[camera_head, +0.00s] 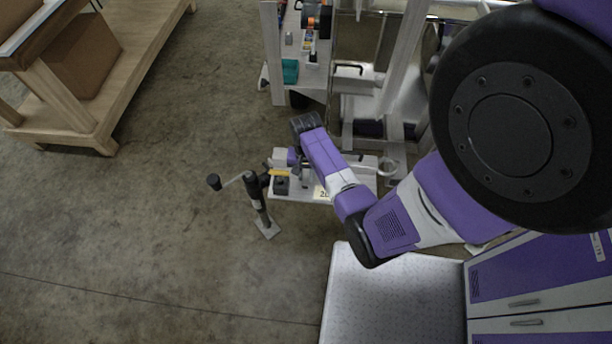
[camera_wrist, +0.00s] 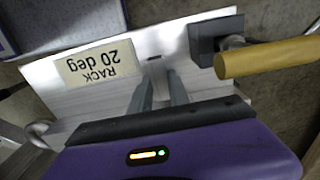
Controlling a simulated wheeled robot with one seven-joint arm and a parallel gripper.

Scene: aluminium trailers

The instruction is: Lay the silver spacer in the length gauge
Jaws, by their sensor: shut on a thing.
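My gripper (camera_wrist: 160,76) is over a pale metal plate (camera_wrist: 60,100) with the label "RACK 20 deg" (camera_wrist: 93,62). Its two grey fingers stand a small gap apart, closed on a silver piece that blends with the plate and is barely seen; I take it as the spacer. A small dark slot or mark (camera_wrist: 155,58) shows just past the fingertips. In the head view my gripper (camera_head: 304,172) is small and partly hidden by my arm, above the same plate (camera_head: 310,193). I cannot tell which part is the length gauge.
A dark block (camera_wrist: 213,36) with a yellow handle (camera_wrist: 268,57) stands on the plate, close right of the fingers. A black post with a crank (camera_head: 258,195) stands left of the plate. A bench with small parts (camera_head: 300,75) is behind.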

